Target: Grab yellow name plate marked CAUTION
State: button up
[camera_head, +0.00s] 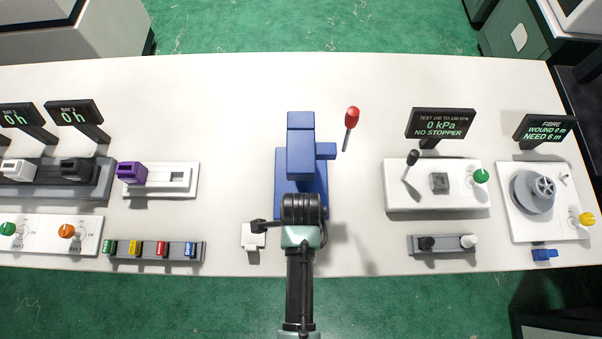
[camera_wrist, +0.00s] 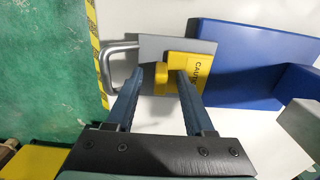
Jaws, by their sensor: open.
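The yellow name plate (camera_wrist: 188,66) marked CAUTION shows in the wrist view, with its lettering partly hidden behind a finger. It lies over a grey plate (camera_wrist: 160,48) beside a blue block. A yellow raised part of it shows between my fingertips. My gripper (camera_wrist: 160,74) is open, with one finger to the left of that part and one over the plate at right. I cannot tell whether the fingers touch it. In the head view my arm stands in front of the blue machine (camera_head: 300,160), and I cannot make out the CAUTION plate there.
A metal handle (camera_wrist: 112,62) curves from the grey plate near a yellow-black striped edge (camera_wrist: 95,45). In the head view, a red-knobbed lever (camera_head: 351,122) stands right of the blue machine. A rack (camera_head: 155,252) with several coloured pieces sits at left. The back middle of the table is clear.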

grip_shut()
dwell(0.3)
